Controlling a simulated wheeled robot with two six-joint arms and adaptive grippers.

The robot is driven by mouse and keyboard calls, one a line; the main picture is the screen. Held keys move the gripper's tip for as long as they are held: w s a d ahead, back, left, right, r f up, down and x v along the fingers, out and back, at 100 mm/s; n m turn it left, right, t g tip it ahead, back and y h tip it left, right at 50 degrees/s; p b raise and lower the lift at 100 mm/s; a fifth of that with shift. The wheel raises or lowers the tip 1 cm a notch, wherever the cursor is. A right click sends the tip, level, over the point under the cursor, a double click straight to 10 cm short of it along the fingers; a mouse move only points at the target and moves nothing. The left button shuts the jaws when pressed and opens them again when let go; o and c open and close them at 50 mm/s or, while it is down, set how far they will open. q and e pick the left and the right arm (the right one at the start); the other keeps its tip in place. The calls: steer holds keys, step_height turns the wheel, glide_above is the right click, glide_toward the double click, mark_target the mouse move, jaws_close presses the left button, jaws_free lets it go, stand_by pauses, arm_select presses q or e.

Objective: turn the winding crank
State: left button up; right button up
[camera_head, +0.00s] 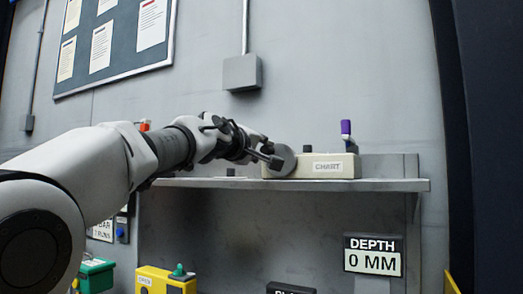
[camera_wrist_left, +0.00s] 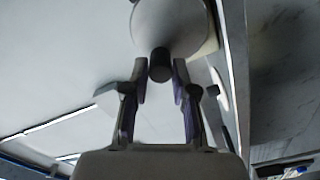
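The winding crank is a grey disc (camera_head: 283,161) at the left end of a cream box labelled CHART (camera_head: 328,167) on the shelf. In the left wrist view the pale disc (camera_wrist_left: 172,25) fills the top, with a short dark handle knob (camera_wrist_left: 160,65) sticking out of it. My left gripper (camera_head: 268,153) reaches the disc from the left. In the wrist view its fingertips (camera_wrist_left: 160,72) stand on either side of the dark knob, with narrow gaps showing. The gripper is open. My right gripper is not in view.
The shelf (camera_head: 395,185) runs under the box. Below hang a DEPTH 0 MM sign (camera_head: 373,256) and a yellow box (camera_head: 160,282). A grey wall box (camera_head: 241,73) is above.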

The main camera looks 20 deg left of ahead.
arm_select(q)
steer(key=shift+o, duration=1.1)
